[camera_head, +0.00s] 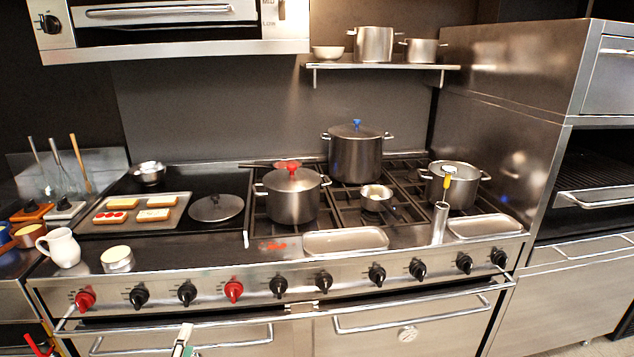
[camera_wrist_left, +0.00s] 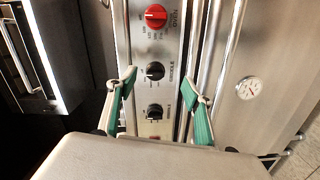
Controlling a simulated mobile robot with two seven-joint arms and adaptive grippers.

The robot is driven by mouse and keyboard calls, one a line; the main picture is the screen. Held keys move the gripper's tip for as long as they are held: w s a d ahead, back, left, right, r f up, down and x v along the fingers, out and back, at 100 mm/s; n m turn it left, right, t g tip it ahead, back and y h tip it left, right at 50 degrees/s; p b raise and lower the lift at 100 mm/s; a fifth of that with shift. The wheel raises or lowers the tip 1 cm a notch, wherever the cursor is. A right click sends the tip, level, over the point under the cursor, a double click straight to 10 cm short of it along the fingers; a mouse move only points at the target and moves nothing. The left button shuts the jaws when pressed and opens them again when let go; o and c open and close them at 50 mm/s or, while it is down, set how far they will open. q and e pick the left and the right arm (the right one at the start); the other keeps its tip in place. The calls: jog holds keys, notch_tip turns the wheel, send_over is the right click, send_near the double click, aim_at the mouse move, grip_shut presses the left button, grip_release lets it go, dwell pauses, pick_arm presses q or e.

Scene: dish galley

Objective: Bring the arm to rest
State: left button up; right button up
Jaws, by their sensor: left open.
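My left gripper (camera_head: 183,341) shows only in part at the bottom edge of the head view, in front of the oven doors and below the stove's knob panel. In the left wrist view the left gripper (camera_wrist_left: 165,90) has its two green-and-white fingers spread apart, with nothing between them. Behind the fingers are the panel's black knobs (camera_wrist_left: 155,71) and a red knob (camera_wrist_left: 156,16). The fingers look apart from the panel, but the exact gap is unclear. My right gripper is not in view.
Oven handle bars (camera_head: 410,318) run across the front near the gripper. A dial thermometer (camera_head: 407,333) sits on the right oven door. Above stand a red-knobbed pot (camera_head: 292,203), a blue-knobbed pot (camera_head: 356,158), a baking tray (camera_head: 172,220) and a white jug (camera_head: 62,248).

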pick_arm(q)
jog(key=s+d+f+m+g+h, duration=0.2)
jog(key=s+d+f+m, duration=0.3)
jog(key=s+d+m, duration=0.3)
jog(key=s+d+f+m+g+h, duration=0.3)
jog(key=s+d+f+m, duration=0.3)
jog(key=s+m, duration=0.7)
jog(key=d+m+g, duration=0.1)
jog(key=d, duration=0.1)
jog(key=shift+d+f+g+h, duration=0.25)
jog(key=shift+d+g+h, duration=0.05)
jog(key=shift+d+g, duration=0.1)
